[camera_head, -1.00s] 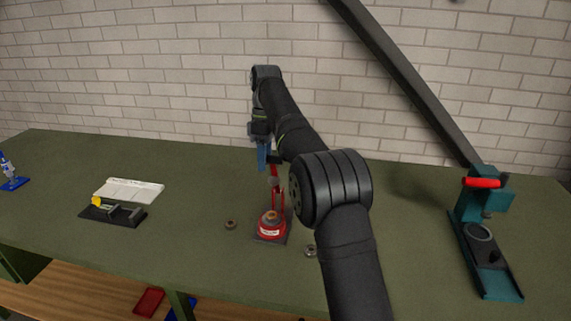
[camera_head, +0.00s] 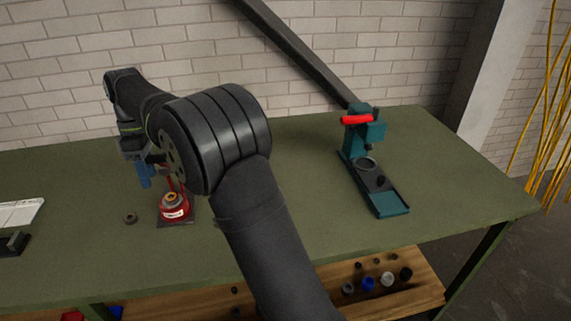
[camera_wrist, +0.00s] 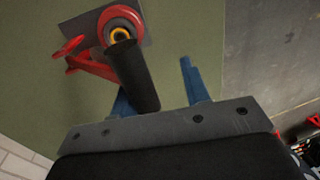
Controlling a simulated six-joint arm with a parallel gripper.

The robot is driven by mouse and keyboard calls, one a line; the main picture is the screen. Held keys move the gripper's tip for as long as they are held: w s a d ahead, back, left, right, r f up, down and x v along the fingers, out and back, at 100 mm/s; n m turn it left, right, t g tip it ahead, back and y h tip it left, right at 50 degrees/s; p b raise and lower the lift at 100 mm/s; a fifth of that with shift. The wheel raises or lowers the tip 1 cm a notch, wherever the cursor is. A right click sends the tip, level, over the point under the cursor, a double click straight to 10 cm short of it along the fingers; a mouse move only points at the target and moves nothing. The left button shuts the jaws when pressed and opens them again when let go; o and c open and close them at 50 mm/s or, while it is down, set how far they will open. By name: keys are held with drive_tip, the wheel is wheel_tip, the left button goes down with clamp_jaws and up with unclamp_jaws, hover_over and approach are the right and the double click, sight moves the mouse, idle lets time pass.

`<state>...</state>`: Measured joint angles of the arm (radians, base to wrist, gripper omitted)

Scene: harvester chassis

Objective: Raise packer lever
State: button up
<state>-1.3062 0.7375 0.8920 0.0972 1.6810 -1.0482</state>
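The red device that I take to be the packer (camera_head: 174,212) stands on the green bench, left of centre, with an orange-brown ring on top. In the wrist view the packer (camera_wrist: 128,14) is at the top left, with red lever arms beside it. A black cylindrical handle (camera_wrist: 131,75), seemingly its lever grip, reaches toward my gripper (camera_wrist: 155,80). My gripper's blue fingers are apart. The handle overlaps the left finger in view; I cannot tell whether they touch. In the head view my gripper (camera_head: 145,176) is behind and left of the packer, partly hidden by my arm.
A teal press (camera_head: 372,165) with a red handle stands at the right of the bench (camera_head: 300,200). A small ring (camera_head: 130,218) lies left of the packer. A white tray (camera_head: 20,213) is at the far left. The bench between packer and press is mostly clear.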

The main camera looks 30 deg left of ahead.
wheel_tip(320, 180, down, 8)
drive_tip(key=s+d+r, duration=0.1)
drive_tip(key=s+d, duration=0.2)
drive_tip(key=w+a+r, duration=0.1)
drive_tip(key=w+r, duration=0.1)
drive_tip(key=r, duration=0.6)
drive_tip(key=w+a+r, duration=0.1)
drive_tip(key=w+r, duration=0.1)
drive_tip(key=r, duration=0.6)
drive_tip(key=w+d+f+m, duration=0.3)
drive_tip(key=w+d, duration=0.3)
drive_tip(key=d, duration=0.2)
drive_tip(key=w+d+f+m+g, duration=0.1)
drive_tip(key=w+d+f+m, duration=0.2)
drive_tip(key=w+d+m, duration=0.2)
drive_tip(key=w+d+f+m, duration=0.4)
drive_tip(key=w+d, duration=0.5)
drive_tip(key=d, duration=0.3)
drive_tip(key=shift+w+m+g+h, duration=0.25)
drive_tip(key=shift+m+g+h, duration=0.05)
drive_tip(key=shift+m, duration=0.1)
drive_tip(key=shift+d, duration=0.1)
